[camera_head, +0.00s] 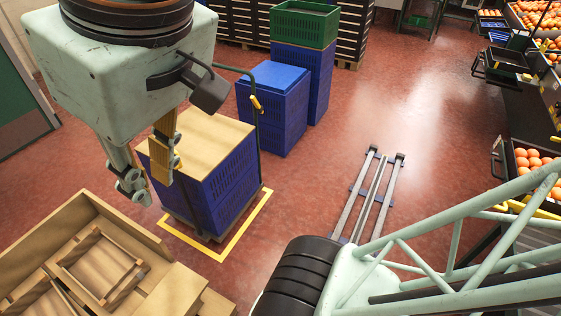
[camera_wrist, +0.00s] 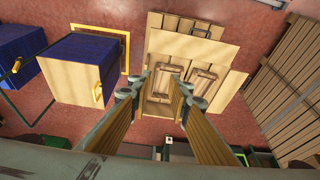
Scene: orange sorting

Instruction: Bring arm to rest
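My gripper (camera_head: 148,178) hangs from my arm at the upper left of the head view, pointing down. In the wrist view my gripper (camera_wrist: 157,90) shows two fingers spread apart with an empty gap between them. It is open and holds nothing. In the head view it appears in front of a wood-topped stack of blue crates (camera_head: 225,185); the exact distance cannot be told. That stack is at the left in the wrist view (camera_wrist: 85,75).
A wooden box (camera_head: 130,232) with small wooden crates in it stands at the lower left. More blue crates (camera_head: 275,110) stand behind, one stack topped by a green crate (camera_head: 303,22). Shelves of oranges (camera_head: 530,158) line the right. The red floor (camera_head: 400,90) is open mid-view.

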